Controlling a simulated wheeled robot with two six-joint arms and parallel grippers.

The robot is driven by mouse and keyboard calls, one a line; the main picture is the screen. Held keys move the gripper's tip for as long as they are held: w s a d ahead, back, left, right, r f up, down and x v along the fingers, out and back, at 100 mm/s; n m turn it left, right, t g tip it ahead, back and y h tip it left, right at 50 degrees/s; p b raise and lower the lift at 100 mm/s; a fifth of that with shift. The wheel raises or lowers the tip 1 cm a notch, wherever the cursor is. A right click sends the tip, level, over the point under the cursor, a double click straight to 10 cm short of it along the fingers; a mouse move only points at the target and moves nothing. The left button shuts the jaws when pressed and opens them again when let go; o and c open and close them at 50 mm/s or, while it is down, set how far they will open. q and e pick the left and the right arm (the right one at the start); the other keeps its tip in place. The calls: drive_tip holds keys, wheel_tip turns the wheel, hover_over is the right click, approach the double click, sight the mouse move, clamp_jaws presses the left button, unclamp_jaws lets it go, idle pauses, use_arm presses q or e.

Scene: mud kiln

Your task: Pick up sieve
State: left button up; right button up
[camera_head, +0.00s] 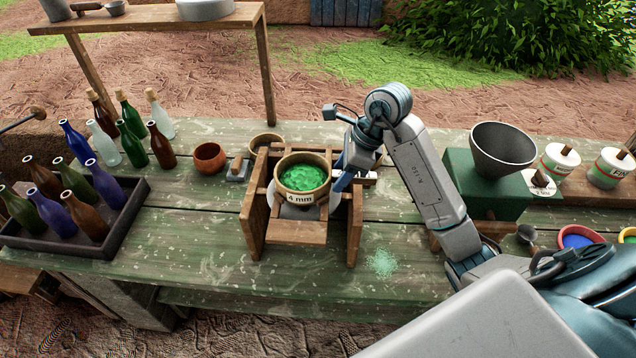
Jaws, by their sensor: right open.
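The sieve (302,192), a round tan ring marked "4 mm" with bright green grains in it, sits upright in a wooden stand (300,232) at the middle of the green table. My right gripper (338,178) is at the right side of the sieve, its blue fingers pointing down close to the rim. The fingers are partly hidden, and I cannot tell whether they touch the sieve. My right arm comes in from the lower right. My left gripper is not in view.
A dark tray (120,222) of bottles stands at the left, with loose bottles behind it. A brown bowl (210,158) is left of the stand. A green box with a grey funnel (502,148) and tins stand right. Green grains (381,262) lie spilled on the table.

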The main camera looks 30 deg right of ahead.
drive_tip(key=shift+w+a+f, duration=0.15)
drive_tip(key=shift+a+f, duration=0.05)
drive_tip(key=shift+f, duration=0.25)
drive_tip(key=shift+c, duration=0.2)
drive_tip(key=shift+d+r, duration=0.1)
clamp_jaws()
drive_tip(key=shift+r, duration=0.1)
